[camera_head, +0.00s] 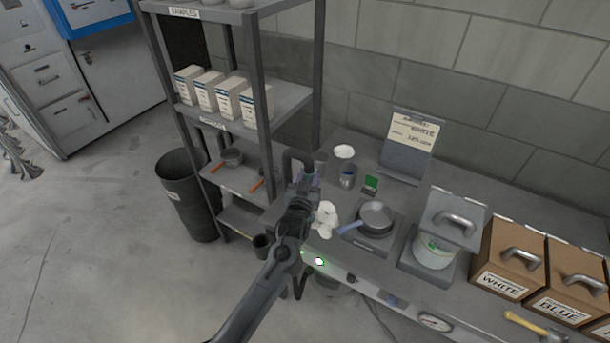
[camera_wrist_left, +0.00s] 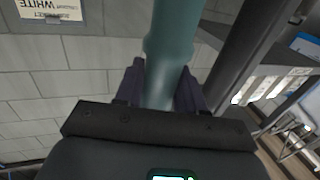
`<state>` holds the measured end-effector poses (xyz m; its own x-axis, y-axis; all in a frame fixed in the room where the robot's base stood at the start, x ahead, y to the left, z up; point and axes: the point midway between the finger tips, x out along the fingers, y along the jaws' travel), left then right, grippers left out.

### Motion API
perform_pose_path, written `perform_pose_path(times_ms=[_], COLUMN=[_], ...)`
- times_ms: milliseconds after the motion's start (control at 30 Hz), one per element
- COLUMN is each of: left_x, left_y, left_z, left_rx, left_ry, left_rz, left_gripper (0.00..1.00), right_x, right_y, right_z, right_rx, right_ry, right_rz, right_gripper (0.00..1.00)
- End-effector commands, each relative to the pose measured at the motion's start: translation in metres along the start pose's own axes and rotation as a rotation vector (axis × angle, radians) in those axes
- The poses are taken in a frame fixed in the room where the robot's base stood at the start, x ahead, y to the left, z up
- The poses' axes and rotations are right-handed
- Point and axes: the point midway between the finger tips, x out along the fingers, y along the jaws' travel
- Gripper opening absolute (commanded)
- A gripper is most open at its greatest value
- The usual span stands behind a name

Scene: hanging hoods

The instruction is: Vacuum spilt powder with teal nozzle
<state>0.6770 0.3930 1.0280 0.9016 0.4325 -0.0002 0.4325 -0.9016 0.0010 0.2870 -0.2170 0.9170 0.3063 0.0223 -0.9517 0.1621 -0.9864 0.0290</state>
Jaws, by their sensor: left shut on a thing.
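My left gripper (camera_head: 303,183) is over the left end of the workbench, in front of the shelf rack. In the left wrist view it is shut on the teal nozzle (camera_wrist_left: 172,40), a round tube running up between the two dark fingers. In the head view the nozzle is mostly hidden by my gripper and wrist. White spilt powder (camera_head: 327,216) lies in a patch on the bench just right of my left wrist; my arm may cover part of it. My right gripper is in neither view.
A cup (camera_head: 347,175) and a sign stand (camera_head: 408,150) are behind. The shelf rack (camera_head: 257,100) stands close on the left.

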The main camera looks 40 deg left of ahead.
Motion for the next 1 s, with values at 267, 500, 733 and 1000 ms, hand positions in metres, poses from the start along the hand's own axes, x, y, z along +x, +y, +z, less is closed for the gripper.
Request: perform_pose_path(times_ms=[267,500,733,1000], left_x=[-0.005,-0.009,-0.013,-0.017], left_y=[0.016,0.028,0.04,0.054], left_z=[-0.002,-0.001,-0.002,-0.001], left_rx=[-0.001,-0.001,0.0,-0.001], left_ry=[0.003,0.001,0.002,0.002], left_rz=[0.002,0.001,0.001,0.001], left_gripper=[0.02,0.02,0.02,0.02], right_x=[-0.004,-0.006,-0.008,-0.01], right_y=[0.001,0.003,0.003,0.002], right_z=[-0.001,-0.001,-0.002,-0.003], right_rx=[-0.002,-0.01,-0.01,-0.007], right_ry=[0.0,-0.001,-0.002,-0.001], right_rz=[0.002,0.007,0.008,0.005], right_gripper=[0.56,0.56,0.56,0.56])
